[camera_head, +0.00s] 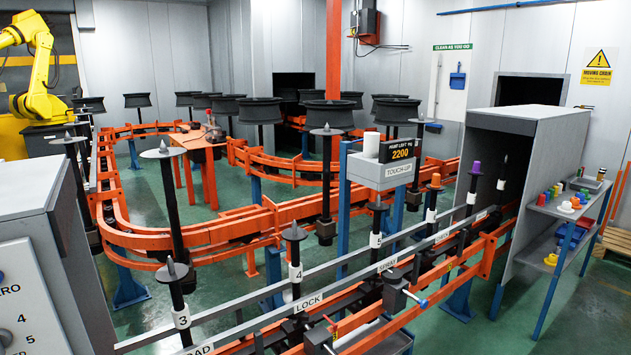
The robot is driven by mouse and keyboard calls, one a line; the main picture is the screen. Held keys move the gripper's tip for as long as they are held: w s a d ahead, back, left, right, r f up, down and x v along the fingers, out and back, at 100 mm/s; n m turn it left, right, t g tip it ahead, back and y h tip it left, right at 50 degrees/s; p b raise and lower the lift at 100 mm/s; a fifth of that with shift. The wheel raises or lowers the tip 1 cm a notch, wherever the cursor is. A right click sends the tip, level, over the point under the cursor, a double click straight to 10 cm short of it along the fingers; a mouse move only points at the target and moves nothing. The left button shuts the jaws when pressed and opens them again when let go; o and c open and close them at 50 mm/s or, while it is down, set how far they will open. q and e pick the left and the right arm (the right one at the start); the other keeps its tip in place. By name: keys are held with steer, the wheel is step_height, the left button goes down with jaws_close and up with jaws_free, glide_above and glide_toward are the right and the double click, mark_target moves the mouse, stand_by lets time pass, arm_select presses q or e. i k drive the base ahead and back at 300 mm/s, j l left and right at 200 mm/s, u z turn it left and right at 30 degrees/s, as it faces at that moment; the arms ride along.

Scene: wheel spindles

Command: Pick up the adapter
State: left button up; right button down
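No part is plainly marked as the adapter, and I cannot tell which one it is. Small coloured parts that could be adapters stand on the side shelf at the right, among them a yellow one (551,259) on the lower shelf and a white one (566,206) on the upper shelf. A purple cap (474,168) and an orange cap (436,181) sit on top of upright black spindles on the line. Dark pointed tips top the spindles numbered 3 (171,271) and 4 (294,231). Neither of my grippers is in view.
An orange conveyor rail (220,232) loops through the room with black wheels on spindles. A grey rail marked LOCK (308,301) runs along the front. A grey booth (535,150) stands right, a control cabinet (35,290) left. Green floor (500,325) is clear at front right.

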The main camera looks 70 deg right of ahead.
mark_target(574, 201)
steer(key=z, duration=3.7)
